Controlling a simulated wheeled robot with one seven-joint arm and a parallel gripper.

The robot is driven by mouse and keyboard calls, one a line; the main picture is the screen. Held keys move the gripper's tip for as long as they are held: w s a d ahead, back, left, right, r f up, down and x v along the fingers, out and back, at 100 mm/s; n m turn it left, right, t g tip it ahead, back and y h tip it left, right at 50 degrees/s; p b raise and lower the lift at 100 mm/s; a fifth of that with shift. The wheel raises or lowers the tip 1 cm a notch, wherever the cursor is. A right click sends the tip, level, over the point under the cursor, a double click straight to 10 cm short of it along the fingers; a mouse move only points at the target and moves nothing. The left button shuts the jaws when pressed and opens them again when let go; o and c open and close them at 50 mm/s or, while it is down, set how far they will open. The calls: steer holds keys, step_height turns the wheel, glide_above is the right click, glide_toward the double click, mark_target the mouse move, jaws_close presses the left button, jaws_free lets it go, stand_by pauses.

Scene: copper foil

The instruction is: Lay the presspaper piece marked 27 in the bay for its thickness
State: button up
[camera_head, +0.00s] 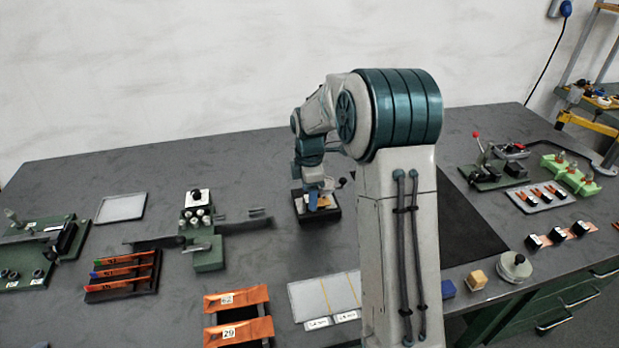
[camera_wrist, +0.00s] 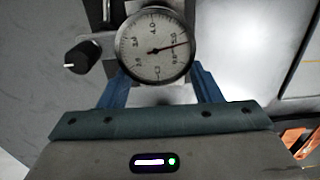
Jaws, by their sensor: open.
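My gripper (camera_head: 313,198) is open at the dial thickness gauge (camera_head: 324,210) in the middle of the table. In the wrist view the dial (camera_wrist: 155,45) lies between and in front of the blue fingers of my gripper (camera_wrist: 160,85). A small tan-orange patch shows low at the gauge; I cannot tell whether it is a piece. Two orange pieces lie across a dark stand at the front: one marked 29 (camera_head: 240,332), the other (camera_head: 236,298) with a label too small to read surely. A pale tray (camera_head: 308,292) with yellow dividing lines has two label cards.
A rack of orange strips (camera_head: 122,275) and a green fixture (camera_head: 208,250) stand left. My arm hides part of the table's middle.

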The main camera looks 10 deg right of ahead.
steer(key=shift+f, duration=0.55)
steer(key=c, duration=1.1)
steer(key=shift+a+r, duration=0.1)
steer(key=shift+a, duration=2.6)
step_height(320, 180, up, 7)
steer(key=p, duration=0.5)
